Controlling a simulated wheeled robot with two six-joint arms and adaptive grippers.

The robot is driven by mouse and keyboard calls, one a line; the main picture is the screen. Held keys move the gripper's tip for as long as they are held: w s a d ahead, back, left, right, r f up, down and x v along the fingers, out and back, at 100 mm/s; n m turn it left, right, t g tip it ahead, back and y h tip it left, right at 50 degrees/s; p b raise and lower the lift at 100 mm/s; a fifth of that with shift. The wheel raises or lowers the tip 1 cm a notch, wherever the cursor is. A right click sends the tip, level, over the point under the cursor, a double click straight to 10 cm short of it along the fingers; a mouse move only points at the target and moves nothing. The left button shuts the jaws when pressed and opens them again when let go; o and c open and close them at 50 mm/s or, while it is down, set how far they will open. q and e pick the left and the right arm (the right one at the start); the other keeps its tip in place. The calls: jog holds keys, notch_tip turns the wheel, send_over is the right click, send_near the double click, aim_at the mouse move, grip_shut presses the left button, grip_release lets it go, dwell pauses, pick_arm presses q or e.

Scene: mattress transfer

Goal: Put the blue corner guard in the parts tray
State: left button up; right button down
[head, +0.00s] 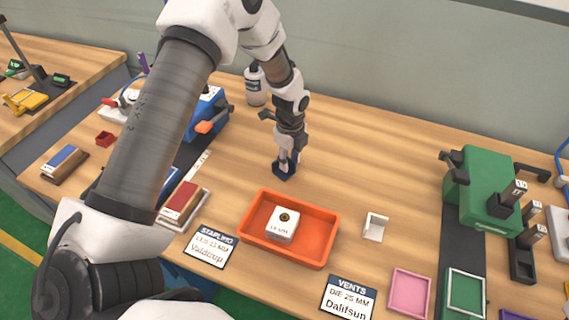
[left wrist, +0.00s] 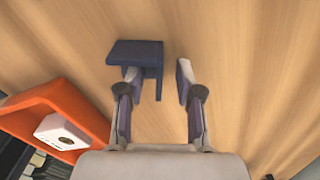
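The blue corner guard (head: 284,173) stands on the wooden table behind the orange parts tray (head: 325,248). In the left wrist view the corner guard (left wrist: 135,50) shows as a dark blue piece with a flat flange and an upright wall. My left gripper (head: 287,158) is right over it, pointing down. In the wrist view its fingers (left wrist: 160,82) are apart; the guard's wall lies between them, close to the left finger, with a gap to the right finger. The tray (left wrist: 50,98) holds a white block (head: 283,224). My right gripper does not show.
A white corner piece (head: 375,227) stands right of the tray. Label cards (head: 211,246) and (head: 347,299) lie in front. A green machine (head: 487,188) stands at right, a white bottle (head: 255,86) at back. The table between tray and wall is mostly clear.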

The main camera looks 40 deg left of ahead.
pick_arm(q)
grip_shut()
